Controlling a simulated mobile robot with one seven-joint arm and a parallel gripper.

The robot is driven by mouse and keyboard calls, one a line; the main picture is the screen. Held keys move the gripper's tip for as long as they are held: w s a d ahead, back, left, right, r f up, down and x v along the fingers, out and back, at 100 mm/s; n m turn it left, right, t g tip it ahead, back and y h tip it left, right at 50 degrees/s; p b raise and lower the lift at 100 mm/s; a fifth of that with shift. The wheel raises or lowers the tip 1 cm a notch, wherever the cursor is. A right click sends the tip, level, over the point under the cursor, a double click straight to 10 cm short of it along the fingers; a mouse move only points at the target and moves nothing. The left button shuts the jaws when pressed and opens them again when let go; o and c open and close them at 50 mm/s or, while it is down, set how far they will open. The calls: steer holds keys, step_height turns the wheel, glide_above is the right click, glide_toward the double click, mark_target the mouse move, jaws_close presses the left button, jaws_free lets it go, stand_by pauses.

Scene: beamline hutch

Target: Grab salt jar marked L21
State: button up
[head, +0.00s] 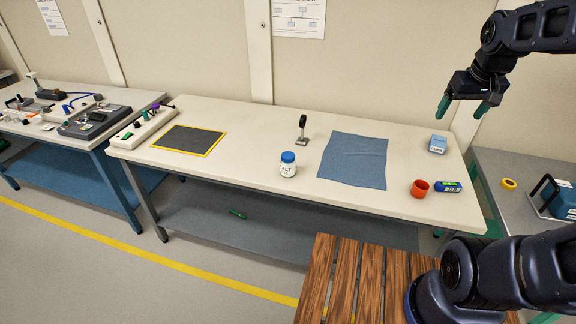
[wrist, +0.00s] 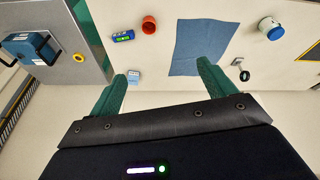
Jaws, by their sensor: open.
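A white jar with a blue lid (head: 288,165) stands upright on the bench, left of the blue cloth. Its label shows dark print like "SALT" with a smaller line under it that I cannot read surely. The jar also shows in the wrist view (wrist: 270,28), at the upper right. My gripper (head: 467,107) is open and empty, with green fingers, in the air above the bench's right end. It is well to the right of the jar and apart from it. In the wrist view my two fingers (wrist: 160,88) spread apart with nothing between them.
On the bench (head: 250,185) lie a blue cloth (head: 353,160) and a yellow-edged dark mat (head: 190,140). A black-handled tool (head: 302,127) stands behind the jar. A red cup (head: 419,189), a blue-green device (head: 447,186) and a blue box (head: 438,144) are at the right. A slatted wooden surface (head: 345,280) is in front.

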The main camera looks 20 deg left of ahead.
steer(key=w+a+f+n+g, duration=0.1)
steer(key=w+a+f+n, duration=0.15)
steer(key=w+a, duration=0.7)
steer(key=n+g, duration=0.3)
steer(key=n, duration=0.8)
glide_above(288, 155)
steer(key=shift+m, duration=0.25)
step_height(288, 155, down, 23)
steer(key=shift+w+a+r, duration=0.1)
steer(key=shift+a, duration=0.05)
steer(key=shift+a+f, duration=0.1)
steer(key=shift+f, duration=0.45)
step_height(288, 155, down, 4)
steer(key=shift+f, duration=0.2)
steer(key=shift+d+f, duration=0.2)
steer(key=shift+f, duration=2.6)
steer(key=shift+c, duration=0.4)
